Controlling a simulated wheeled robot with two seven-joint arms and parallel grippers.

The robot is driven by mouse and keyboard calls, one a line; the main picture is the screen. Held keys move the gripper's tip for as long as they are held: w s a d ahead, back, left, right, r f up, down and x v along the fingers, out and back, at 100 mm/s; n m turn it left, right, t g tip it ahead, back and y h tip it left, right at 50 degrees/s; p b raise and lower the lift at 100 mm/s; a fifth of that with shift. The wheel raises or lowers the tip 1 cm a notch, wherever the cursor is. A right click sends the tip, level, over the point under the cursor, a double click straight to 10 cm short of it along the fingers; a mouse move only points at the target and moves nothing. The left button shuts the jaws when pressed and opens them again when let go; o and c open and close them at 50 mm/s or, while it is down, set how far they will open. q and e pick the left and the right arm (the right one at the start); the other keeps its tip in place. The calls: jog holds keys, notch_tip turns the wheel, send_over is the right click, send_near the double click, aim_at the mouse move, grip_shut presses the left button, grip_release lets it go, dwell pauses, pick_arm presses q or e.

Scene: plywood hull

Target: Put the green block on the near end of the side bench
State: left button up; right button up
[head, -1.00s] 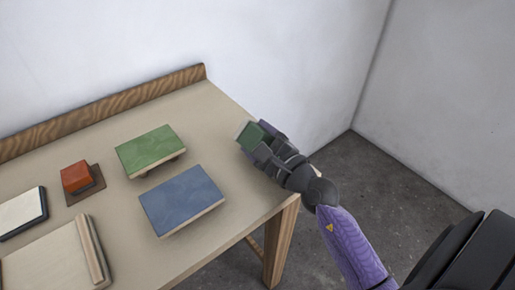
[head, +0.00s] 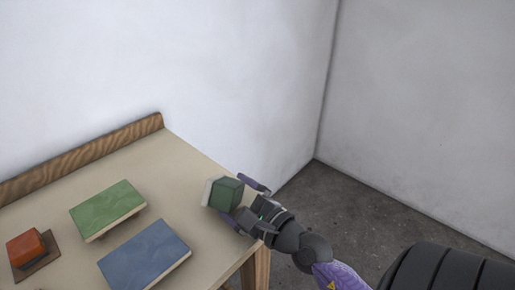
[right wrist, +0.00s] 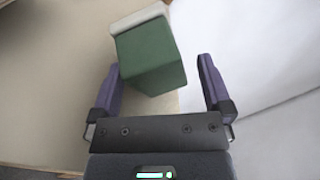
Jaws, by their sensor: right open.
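The green block (head: 229,193) is at the right end of the wooden table (head: 200,165), with a pale layer or pad on its far side. It also shows in the right wrist view (right wrist: 152,62), top middle, with the pale part (right wrist: 140,20) beyond it. My right gripper (head: 236,198) is open, its purple fingers on either side of the block's near part. In the right wrist view, the left finger is close to the block and a gap shows at the right finger. I cannot tell whether the block's underside touches the tabletop. My left gripper is not in view.
A green board (head: 108,207) and a blue board (head: 146,256) lie on the table, left of the block. A red block (head: 26,249) sits on a brown base at far left. A wooden ledge (head: 85,155) runs along the back. Grey floor (head: 365,215) lies to the right.

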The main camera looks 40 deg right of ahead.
jog(key=s, duration=0.2)
jog(key=s+b, duration=0.1)
jog(key=s, duration=0.1)
jog(key=s+b, duration=0.1)
jog(key=s, duration=0.1)
jog(key=shift+s+d+f, duration=0.1)
jog(key=shift+d+f, duration=0.1)
jog(key=shift+f, duration=0.05)
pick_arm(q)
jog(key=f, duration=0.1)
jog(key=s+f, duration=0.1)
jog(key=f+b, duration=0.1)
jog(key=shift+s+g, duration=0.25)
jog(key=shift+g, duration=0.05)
pick_arm(e)
jog(key=shift+s+r, duration=0.3)
jog(key=shift+s, duration=0.2)
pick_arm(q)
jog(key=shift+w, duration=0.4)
